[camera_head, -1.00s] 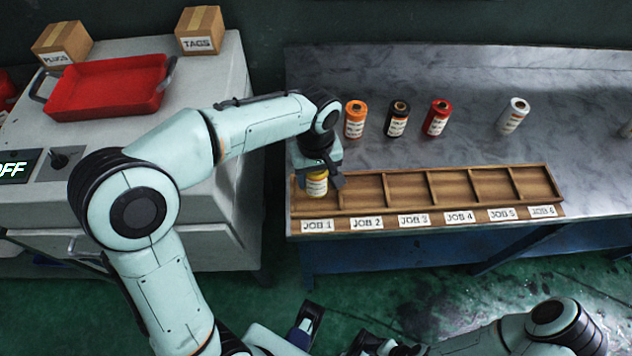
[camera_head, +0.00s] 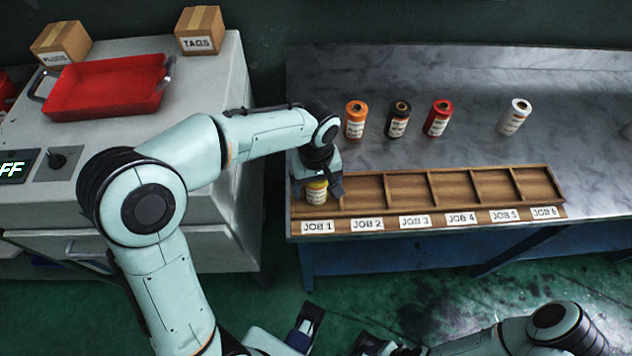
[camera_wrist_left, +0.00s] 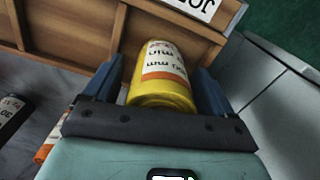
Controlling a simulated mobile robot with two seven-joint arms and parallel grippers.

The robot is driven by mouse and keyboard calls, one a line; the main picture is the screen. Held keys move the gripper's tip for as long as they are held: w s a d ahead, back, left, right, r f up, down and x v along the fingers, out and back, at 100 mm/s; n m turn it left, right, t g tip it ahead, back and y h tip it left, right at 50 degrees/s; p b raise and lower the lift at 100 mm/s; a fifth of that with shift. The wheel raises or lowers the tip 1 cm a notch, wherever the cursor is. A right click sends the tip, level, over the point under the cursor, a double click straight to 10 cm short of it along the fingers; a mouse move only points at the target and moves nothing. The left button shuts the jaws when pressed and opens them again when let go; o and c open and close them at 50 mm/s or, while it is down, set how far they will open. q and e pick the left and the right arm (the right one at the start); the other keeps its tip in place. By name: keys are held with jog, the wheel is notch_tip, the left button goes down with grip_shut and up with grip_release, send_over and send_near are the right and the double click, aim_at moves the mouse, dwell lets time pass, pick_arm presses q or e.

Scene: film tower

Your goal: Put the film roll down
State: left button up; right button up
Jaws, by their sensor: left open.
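The yellow film roll (camera_head: 316,193) with a white label stands in the JOB 1 compartment at the left end of the wooden rack (camera_head: 450,217). My left gripper (camera_head: 320,182) is low over that compartment. In the left wrist view, the open blue fingers of the gripper (camera_wrist_left: 155,85) are on either side of the yellow roll (camera_wrist_left: 160,75). Small gaps show beside the roll, and its base is hard to see. My right gripper (camera_head: 335,332) is low at the bottom of the head view, partly cut off, and its jaw state is unclear.
Orange (camera_head: 355,119), black (camera_head: 397,119), red (camera_head: 438,118) and white (camera_head: 515,117) rolls stand on the metal bench (camera_head: 460,150) behind the rack. The other visible compartments are empty. A red tray (camera_head: 105,88) and two boxes sit on the cabinet at left.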

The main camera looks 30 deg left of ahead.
pick_arm(q)
notch_tip(320, 180, up, 12)
jog(key=shift+r+p, duration=0.15)
jog(key=shift+p, duration=1.05)
